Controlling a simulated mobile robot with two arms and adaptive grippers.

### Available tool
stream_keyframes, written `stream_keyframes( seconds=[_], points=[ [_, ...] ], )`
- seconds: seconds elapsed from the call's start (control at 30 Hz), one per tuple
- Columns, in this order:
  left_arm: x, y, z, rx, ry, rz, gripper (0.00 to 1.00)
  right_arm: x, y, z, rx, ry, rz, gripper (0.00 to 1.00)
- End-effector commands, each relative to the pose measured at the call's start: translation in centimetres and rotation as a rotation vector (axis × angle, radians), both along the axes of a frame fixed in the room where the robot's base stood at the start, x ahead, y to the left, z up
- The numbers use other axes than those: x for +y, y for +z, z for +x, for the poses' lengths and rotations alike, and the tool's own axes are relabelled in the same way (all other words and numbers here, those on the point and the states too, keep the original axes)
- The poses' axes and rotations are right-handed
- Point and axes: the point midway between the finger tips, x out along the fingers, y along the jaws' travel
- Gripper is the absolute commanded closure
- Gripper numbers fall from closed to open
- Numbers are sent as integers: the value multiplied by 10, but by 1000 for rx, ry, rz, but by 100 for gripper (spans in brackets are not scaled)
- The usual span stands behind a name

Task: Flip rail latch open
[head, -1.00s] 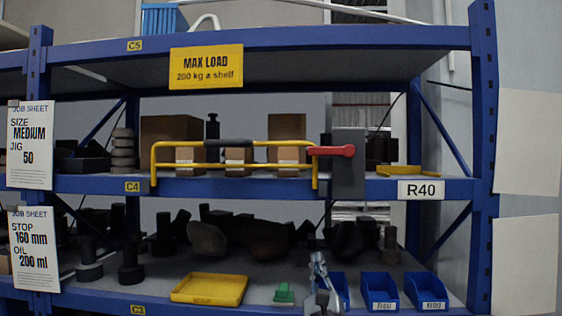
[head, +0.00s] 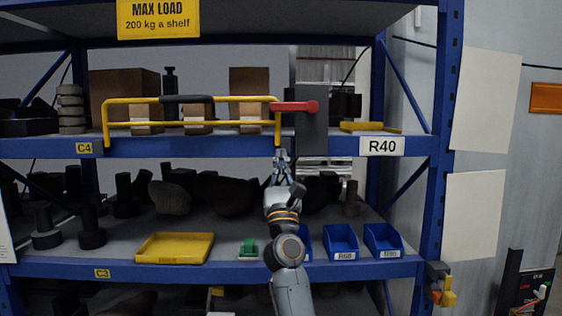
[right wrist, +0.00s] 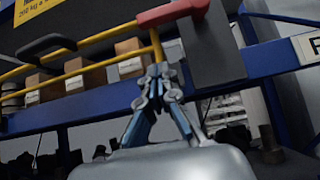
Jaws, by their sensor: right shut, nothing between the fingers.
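The rail latch is a red lever (head: 296,106) lying level on a dark grey block (head: 311,122) at the right end of the yellow rail (head: 190,122). The rail has a black grip and runs along the front of the middle shelf. My right gripper (head: 281,153) is shut and empty, just below the rail's right end and the lever. In the right wrist view the gripper (right wrist: 157,70) points up, with the red lever (right wrist: 172,12) above its tips, apart from them in the picture. My left gripper is not in view.
Cardboard boxes (head: 125,92) stand behind the rail. A yellow tray (head: 175,248), a green item (head: 248,249) and blue bins (head: 341,240) sit on the lower shelf. A blue upright (head: 443,150) bounds the rack at right. The space before the rail is clear.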

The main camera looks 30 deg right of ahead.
Motion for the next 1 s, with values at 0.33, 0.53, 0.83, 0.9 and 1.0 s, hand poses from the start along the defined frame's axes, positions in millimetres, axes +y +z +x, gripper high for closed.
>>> stream_keyframes(
  seconds=[0.33, 0.53, 0.83, 0.9, 1.0],
  points=[
    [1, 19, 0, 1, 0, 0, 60, -22, 61, 37, 0, 0, -2, 100],
    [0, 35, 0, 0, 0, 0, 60, -23, 79, 36, 1, -1, -1, 100],
    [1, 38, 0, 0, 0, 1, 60, -22, 83, 36, 0, 1, -1, 100],
    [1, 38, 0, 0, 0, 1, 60, -22, 82, 36, 0, 1, -1, 100],
    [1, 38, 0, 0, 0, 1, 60, -22, 82, 36, 0, 1, -1, 100]
  ],
)
